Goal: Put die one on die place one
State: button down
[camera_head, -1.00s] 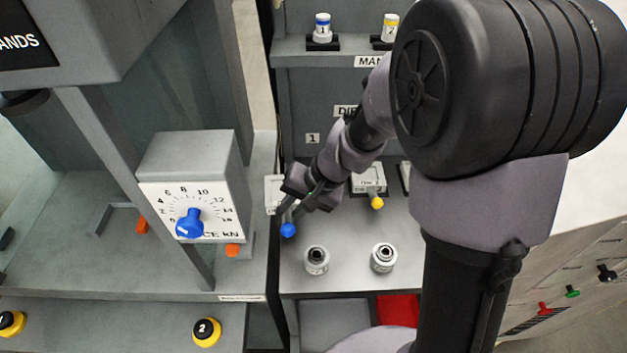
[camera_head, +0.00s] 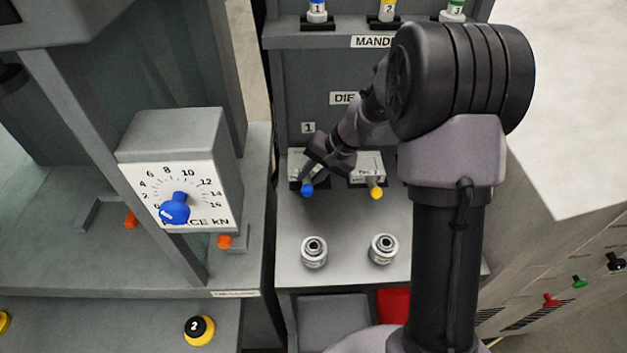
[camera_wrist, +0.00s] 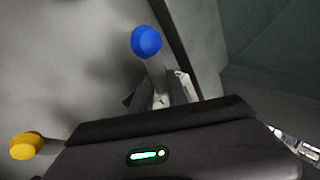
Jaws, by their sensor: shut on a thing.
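Die one (camera_head: 297,163) is a pale block with a blue-knobbed handle (camera_head: 307,190), at the back left of the bench beneath the sign 1 (camera_head: 308,128). My gripper (camera_head: 315,173) is shut on its handle, just behind the blue knob. In the wrist view the blue knob (camera_wrist: 146,41) sticks out beyond my gripper (camera_wrist: 163,98). Die place one is mostly hidden behind the die and my gripper. I cannot tell whether the die rests on it or hovers just above. The die is roughly level with its yellow-knobbed neighbour.
Die two (camera_head: 368,163), with a yellow knob (camera_head: 376,192), stands close on the right. Two metal cylinders (camera_head: 314,252) (camera_head: 383,249) stand on the bench in front. Bottle-like pieces (camera_head: 388,11) stand on the shelf above. A gauge box (camera_head: 178,165) is on the left.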

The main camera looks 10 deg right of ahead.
jog(key=shift+w+d, duration=0.55)
jog(key=shift+w, duration=0.05)
jog(key=shift+w+d+f+b, duration=0.1)
jog(key=shift+f+b, duration=0.4)
jog(key=shift+f, duration=0.4)
jog(key=shift+w+d+f+b, duration=0.1)
jog(key=shift+f+b, duration=0.4)
jog(key=shift+f, duration=0.4)
jog(key=shift+f, duration=0.15)
jog(key=c, duration=1.3)
grip_release()
